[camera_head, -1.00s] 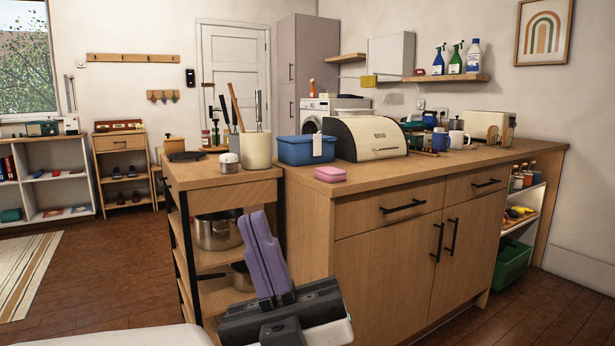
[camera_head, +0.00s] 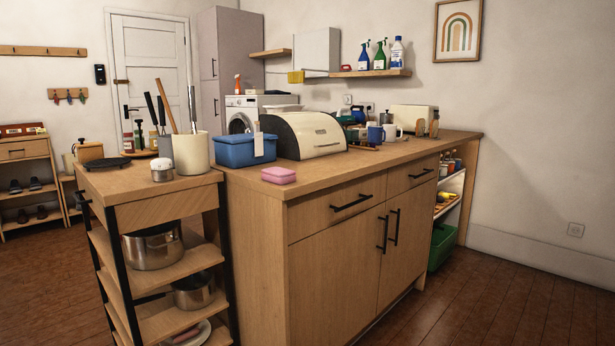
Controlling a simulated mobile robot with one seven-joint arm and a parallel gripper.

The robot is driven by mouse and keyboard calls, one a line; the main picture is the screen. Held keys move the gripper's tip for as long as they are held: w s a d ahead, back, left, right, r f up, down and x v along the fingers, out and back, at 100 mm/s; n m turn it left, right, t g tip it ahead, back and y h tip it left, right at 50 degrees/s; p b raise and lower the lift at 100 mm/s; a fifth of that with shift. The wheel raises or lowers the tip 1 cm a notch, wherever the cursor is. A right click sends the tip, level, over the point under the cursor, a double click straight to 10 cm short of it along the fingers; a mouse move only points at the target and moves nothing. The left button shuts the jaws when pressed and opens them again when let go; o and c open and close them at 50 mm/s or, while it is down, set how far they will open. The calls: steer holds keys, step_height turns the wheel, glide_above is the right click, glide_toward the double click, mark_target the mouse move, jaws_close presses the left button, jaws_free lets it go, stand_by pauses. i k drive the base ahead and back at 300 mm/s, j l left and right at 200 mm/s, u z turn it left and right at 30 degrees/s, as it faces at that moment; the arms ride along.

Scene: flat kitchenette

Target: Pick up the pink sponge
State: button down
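The pink sponge (camera_head: 278,175) is a small rounded block lying flat on the wooden counter (camera_head: 330,185), close to its front left edge. It sits in front of the blue bin (camera_head: 240,150) and the cream bread box (camera_head: 318,136), apart from both. Nothing covers it. My gripper is out of view.
A shelf cart (camera_head: 150,192) with a utensil crock (camera_head: 190,153) and pots stands left of the counter. The counter's front has drawers and doors with black handles (camera_head: 350,202). Mugs (camera_head: 375,133) stand farther back. Floor (camera_head: 500,285) at the right is clear.

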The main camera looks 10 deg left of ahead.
mark_target(278, 176)
steer(key=u, duration=0.3)
steer(key=i+z, duration=0.3)
steer(key=i, duration=1.1)
